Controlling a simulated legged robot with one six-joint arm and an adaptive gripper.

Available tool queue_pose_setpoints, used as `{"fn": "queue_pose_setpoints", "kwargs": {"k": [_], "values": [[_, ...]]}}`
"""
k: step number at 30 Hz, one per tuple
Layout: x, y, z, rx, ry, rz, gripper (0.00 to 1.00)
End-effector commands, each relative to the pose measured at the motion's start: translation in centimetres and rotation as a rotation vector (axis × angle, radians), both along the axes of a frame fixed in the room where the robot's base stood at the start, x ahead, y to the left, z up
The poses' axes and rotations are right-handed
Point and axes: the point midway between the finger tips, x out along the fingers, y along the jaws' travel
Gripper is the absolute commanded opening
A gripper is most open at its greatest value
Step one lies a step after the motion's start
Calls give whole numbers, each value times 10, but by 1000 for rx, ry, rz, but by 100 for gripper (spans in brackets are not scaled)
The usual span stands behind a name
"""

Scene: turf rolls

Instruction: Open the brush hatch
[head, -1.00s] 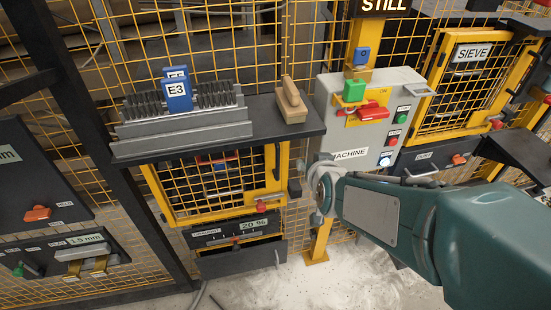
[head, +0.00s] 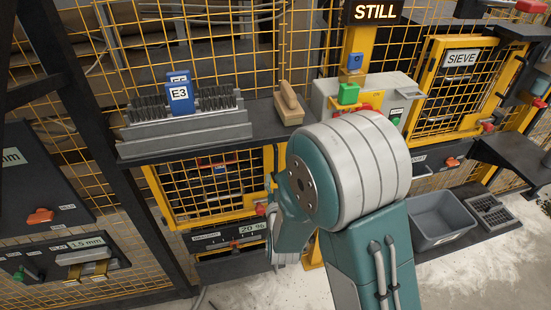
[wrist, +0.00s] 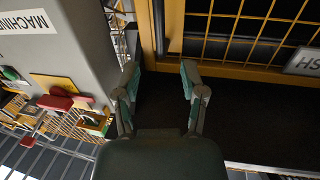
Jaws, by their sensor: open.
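The brush hatch appears to be the yellow-framed mesh door (head: 205,211) below the brush shelf in the head view. It looks shut, and my arm covers part of its right side. In the wrist view, which is upside down, a yellow frame (wrist: 232,65) with mesh crosses the top, beside a partly cut-off label (wrist: 303,62). My gripper (wrist: 156,80) is open and empty, with its fingertips just below and left of that frame. A dark upright piece shows beyond the fingertips; I cannot tell whether it is the handle.
The grey machine box (head: 322,93) stands to the right, close beside the fingers in the wrist view. A sign (head: 376,12) reads STILL. A grey bin (head: 442,218) sits lower right.

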Motion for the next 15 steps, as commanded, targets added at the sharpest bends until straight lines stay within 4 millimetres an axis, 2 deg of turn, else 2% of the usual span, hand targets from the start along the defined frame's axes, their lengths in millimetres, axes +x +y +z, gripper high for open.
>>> {"fn": "queue_pose_setpoints", "kwargs": {"k": [9, 15], "values": [[59, 5, 0, -1, -2, 0, 54], [81, 8, 0, -1, 1, 1, 54]]}}
